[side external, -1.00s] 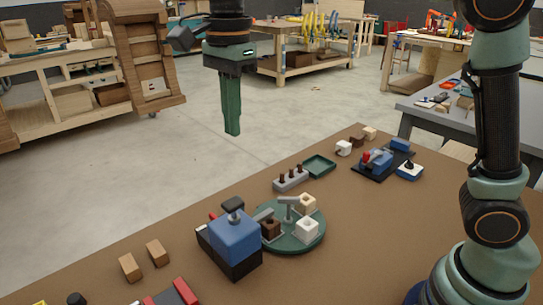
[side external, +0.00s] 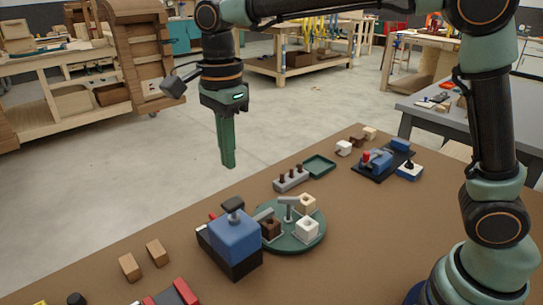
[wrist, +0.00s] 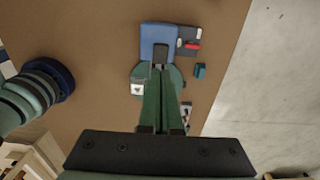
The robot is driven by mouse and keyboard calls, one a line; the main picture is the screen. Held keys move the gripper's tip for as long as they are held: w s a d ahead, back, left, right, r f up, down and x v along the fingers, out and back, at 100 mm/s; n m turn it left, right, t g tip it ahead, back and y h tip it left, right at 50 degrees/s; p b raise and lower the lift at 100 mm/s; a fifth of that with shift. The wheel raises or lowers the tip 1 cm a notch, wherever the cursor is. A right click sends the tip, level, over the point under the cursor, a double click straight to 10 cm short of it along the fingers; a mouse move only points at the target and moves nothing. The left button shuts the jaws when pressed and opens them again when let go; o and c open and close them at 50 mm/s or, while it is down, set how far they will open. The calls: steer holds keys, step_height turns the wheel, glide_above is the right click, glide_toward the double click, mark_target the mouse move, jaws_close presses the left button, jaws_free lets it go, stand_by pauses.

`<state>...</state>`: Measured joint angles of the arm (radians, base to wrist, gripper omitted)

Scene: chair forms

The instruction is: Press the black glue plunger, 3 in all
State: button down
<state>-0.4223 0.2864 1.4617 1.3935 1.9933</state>
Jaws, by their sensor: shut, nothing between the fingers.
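A blue box-shaped unit on a dark base (side external: 236,240) stands at the edge of the round green turntable. A black plunger head (side external: 233,203) on a short grey stem rises from its top; I take this as the glue plunger. In the wrist view the blue unit (wrist: 152,32) is near the top, with a dark part (wrist: 160,50) at its front, just beyond the fingertips. My gripper (side external: 229,165) is shut and empty, pointing down. In the side view it hangs above the plunger, clearly apart from it. It also shows in the wrist view (wrist: 160,72).
The green turntable (side external: 290,243) carries a brown, a white and a tan block. Behind it are a grey peg holder (side external: 291,180) and a green tray (side external: 319,166). Two wooden blocks (side external: 143,260) lie left. A blue-and-black fixture (side external: 382,160) stands at the back right.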

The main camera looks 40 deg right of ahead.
mark_target(233, 203)
step_height(233, 203, down, 8)
steer(key=shift+f, duration=0.1)
stand_by(0.4)
steer(key=shift+f, duration=1.15)
step_height(233, 203, up, 14)
steer(key=shift+r, duration=0.25)
